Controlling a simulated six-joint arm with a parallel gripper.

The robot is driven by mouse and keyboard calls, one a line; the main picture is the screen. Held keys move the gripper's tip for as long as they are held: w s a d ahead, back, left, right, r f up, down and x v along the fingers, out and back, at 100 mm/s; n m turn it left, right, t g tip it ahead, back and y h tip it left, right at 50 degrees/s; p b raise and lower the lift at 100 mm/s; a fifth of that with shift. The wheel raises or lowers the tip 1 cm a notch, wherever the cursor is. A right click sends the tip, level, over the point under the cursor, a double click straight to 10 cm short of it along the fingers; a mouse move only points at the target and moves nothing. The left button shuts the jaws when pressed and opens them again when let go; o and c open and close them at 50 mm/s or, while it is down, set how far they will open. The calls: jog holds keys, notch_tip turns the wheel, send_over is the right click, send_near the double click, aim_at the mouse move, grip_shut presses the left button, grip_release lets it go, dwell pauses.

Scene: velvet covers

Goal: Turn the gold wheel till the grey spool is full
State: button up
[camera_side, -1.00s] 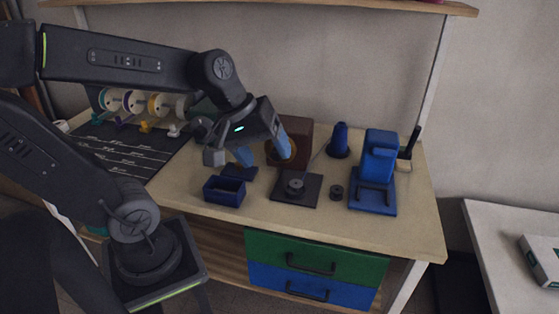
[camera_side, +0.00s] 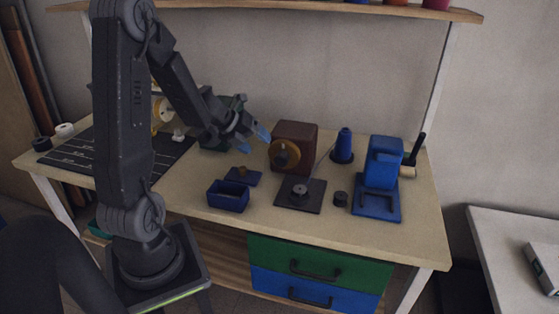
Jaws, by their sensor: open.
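The gold wheel (camera_side: 284,155) is on the front of a brown box (camera_side: 298,137) on the bench. The grey spool (camera_side: 299,191) sits on a dark square plate (camera_side: 312,205) in front of the box. How much thread is on it is too small to tell. My gripper (camera_side: 257,137) is open, left of the brown box and the wheel, apart from both, with blue fingertips showing. A blue thread cone (camera_side: 344,146) stands right of the box, and a thin line runs between them.
A blue open box (camera_side: 229,197) and a blue pad with a knob (camera_side: 244,177) lie left of the plate. A small dark spool (camera_side: 341,199) and a blue machine (camera_side: 381,176) stand to the right. The bench's front edge is clear.

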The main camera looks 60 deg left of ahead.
aim_at(277, 158)
jog(key=x, duration=1.1)
jog(key=c, duration=0.9)
